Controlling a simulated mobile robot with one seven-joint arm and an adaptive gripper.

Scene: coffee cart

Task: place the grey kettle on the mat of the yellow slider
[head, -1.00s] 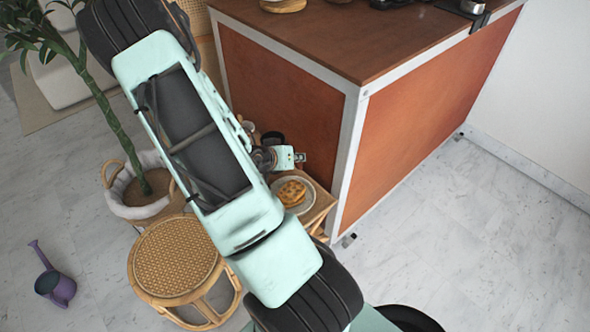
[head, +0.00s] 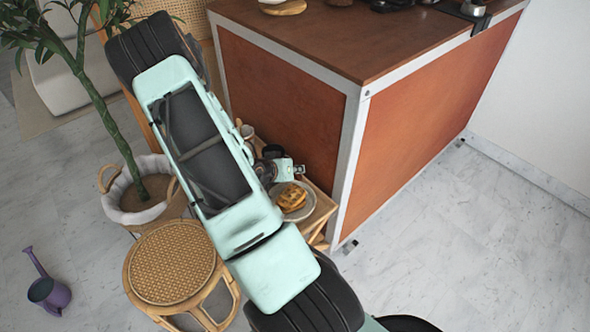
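I cannot make out the grey kettle, the yellow slider or its mat in this view. A small silver vessel (head: 473,8) is cut off by the top edge, at a black bracket on the cart; I cannot tell what it is. My arm runs from the bottom right to the upper left and covers much of the middle. A small pale green and dark part of my arm's end shows at my gripper (head: 284,171), beside the cart's left panel and above a plate. Its fingers are not clear, so whether it is open or holding anything cannot be told.
The cart's brown top (head: 340,40) is mostly clear, with a wooden board (head: 284,8) and dark items at its back edge. A plate with pastry (head: 294,203) lies on a low wooden table. A rattan stool (head: 170,262), potted plant (head: 143,205) and purple watering can (head: 50,292) stand left.

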